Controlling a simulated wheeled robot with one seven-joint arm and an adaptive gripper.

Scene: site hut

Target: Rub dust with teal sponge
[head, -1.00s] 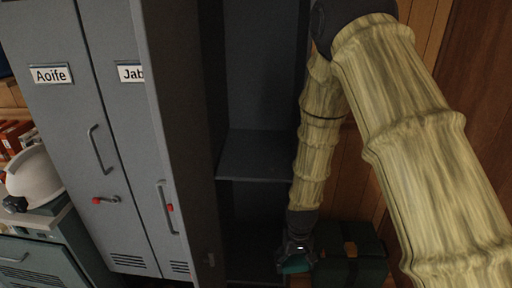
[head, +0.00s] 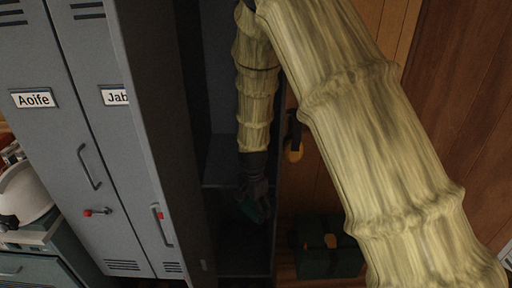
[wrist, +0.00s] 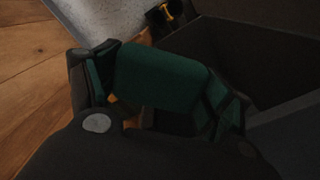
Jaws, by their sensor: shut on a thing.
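The teal sponge (wrist: 160,76) is held between the two fingers of my gripper (wrist: 158,92) in the wrist view. In the head view my gripper (head: 256,195) hangs down inside the open locker, in front of its lower compartment. The sponge shows there as a small dark teal patch (head: 257,211) below the fingers. The open locker (head: 245,262) is dark inside, with a shelf (head: 219,172) partway up beside my arm. I cannot make out any dust in either view. I cannot tell whether the sponge touches a surface.
Shut grey lockers labelled Aoife (head: 33,98) and Jab… stand at the left. A dark green case (head: 327,262) stands right of the open locker, below a yellow and black hanging item (head: 294,150). A white helmet-like object (head: 25,193) sits far left.

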